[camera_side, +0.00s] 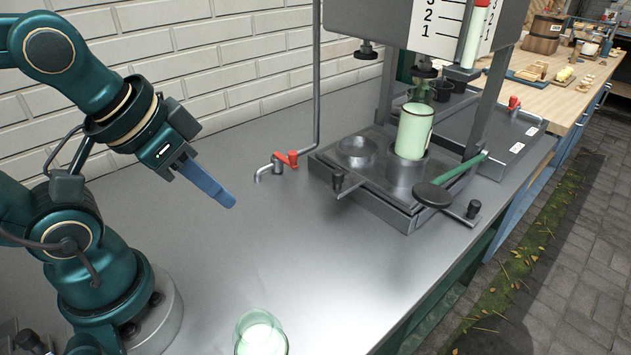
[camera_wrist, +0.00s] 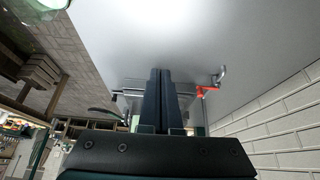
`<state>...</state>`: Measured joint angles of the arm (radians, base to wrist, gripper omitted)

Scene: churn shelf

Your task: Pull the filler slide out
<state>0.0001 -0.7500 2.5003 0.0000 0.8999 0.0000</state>
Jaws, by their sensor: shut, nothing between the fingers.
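The filler slide (camera_side: 370,190) is a flat dark metal plate at the foot of the filler, with round cups on it. A green-tinted glass jar (camera_side: 414,132) stands in the right cup; the left cup (camera_side: 357,152) looks empty. In the wrist view my gripper's closed fingers (camera_wrist: 160,73) hide most of the filler.
A red-handled tap (camera_side: 287,158) on a pipe lies between my gripper and the slide. A glass jar (camera_side: 261,338) stands at the bench's front. A dark paddle with a green handle (camera_side: 434,194) is at the slide's right.

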